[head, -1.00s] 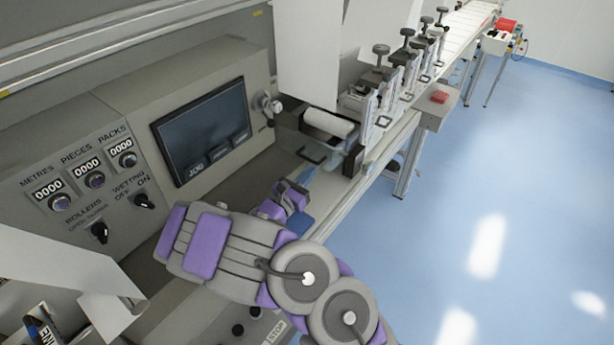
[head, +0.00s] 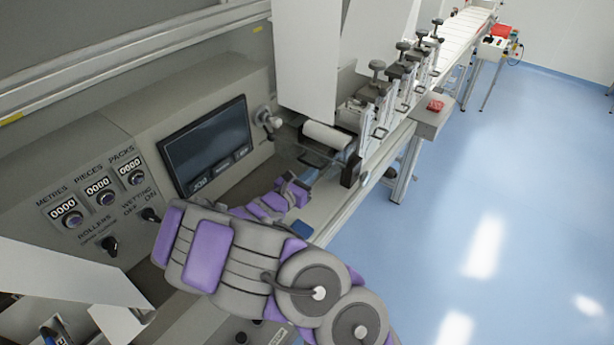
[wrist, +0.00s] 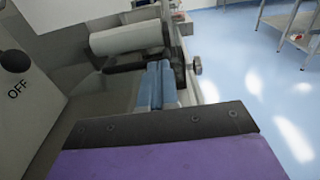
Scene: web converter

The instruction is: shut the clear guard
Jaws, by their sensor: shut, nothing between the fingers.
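The clear guard (head: 302,152) is a see-through panel with a dark handle, in front of the white roller (head: 328,136) at the near end of the line. Being transparent, its exact angle is hard to tell. My gripper (head: 312,174) reaches towards it from the near side, its blue fingers just below and right of the handle. In the wrist view the fingers (wrist: 157,84) are shut and empty, pointing at the dark block beneath the white roller (wrist: 127,40). I cannot tell whether the fingertips touch the guard.
A control panel with a dark screen (head: 206,148) and several knobs stands to the left. A round knob (head: 267,119) juts out beside the screen. Several black-knobbed clamps (head: 378,72) line the rail beyond the roller. The blue floor (head: 510,180) at right is clear.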

